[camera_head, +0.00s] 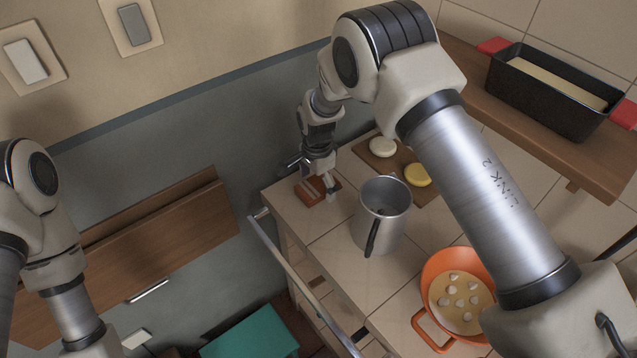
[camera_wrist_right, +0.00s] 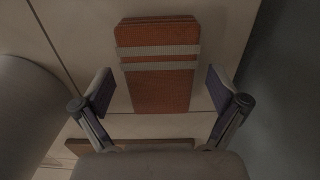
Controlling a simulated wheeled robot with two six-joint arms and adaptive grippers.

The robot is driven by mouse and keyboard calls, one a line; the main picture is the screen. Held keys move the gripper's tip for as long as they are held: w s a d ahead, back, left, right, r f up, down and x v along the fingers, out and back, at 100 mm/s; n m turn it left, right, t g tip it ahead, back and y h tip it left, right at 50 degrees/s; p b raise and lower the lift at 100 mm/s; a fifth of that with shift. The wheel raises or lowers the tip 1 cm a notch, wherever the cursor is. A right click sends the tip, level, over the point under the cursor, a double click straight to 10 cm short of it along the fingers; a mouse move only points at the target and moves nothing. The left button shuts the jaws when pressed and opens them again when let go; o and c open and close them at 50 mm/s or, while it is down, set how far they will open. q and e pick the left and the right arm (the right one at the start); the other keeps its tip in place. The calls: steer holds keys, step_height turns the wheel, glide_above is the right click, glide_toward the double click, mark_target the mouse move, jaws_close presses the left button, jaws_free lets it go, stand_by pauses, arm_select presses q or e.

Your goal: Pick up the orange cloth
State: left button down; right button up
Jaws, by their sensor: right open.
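The orange cloth (camera_head: 311,193) lies folded on the tiled counter near its left corner. It shows as a flat orange-brown rectangle with pale stripes in the right wrist view (camera_wrist_right: 158,88). My right gripper (camera_head: 322,184) is above the cloth in the head view and partly covers it. In the right wrist view its two fingers (camera_wrist_right: 162,92) stand open, one on each side of the cloth, with gaps between them and its edges. My left arm shows at the left of the head view, but its gripper is out of frame.
A metal pitcher (camera_head: 383,212) stands just right of the cloth. Behind it is a board (camera_head: 400,161) with a white and a yellow round item. An orange pan (camera_head: 435,268) sits nearer. A metal rail (camera_head: 300,285) runs along the counter front. A black loaf pan (camera_head: 543,105) is on the shelf.

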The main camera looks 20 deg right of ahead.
mark_target(317, 184)
steer(key=shift+r, duration=0.1)
steer(key=c, duration=1.1)
steer(key=shift+c, duration=0.2)
steer(key=shift+r, duration=0.1)
step_height(317, 184, up, 9)
steer(key=shift+r+b, duration=0.2)
steer(key=shift+b, duration=1.05)
steer(key=shift+r, duration=0.15)
steer(key=shift+r, duration=0.1)
